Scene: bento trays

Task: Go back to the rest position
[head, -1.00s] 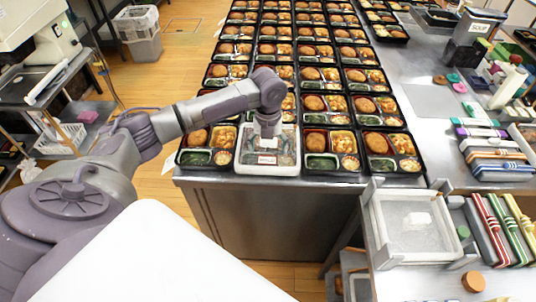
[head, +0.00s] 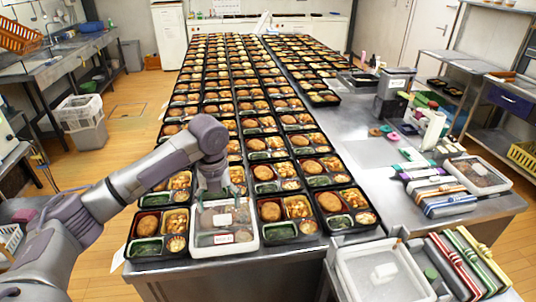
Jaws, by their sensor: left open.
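My left arm comes in from the left. My left gripper (head: 212,186) points down over a white-rimmed container (head: 226,248) at the front edge of the long metal table. The gripper is open; its fingertips are small and partly blend with the container's contents, so I cannot tell whether they touch it. The container has a white label on its front and stands between two filled black bento trays, one on its left (head: 146,257) and one on its right (head: 281,241). My right gripper is not in view.
Long rows of filled bento trays run back along the table (head: 190,270). Wooden floor (head: 130,105) is free at left, beside a white bin (head: 80,111).

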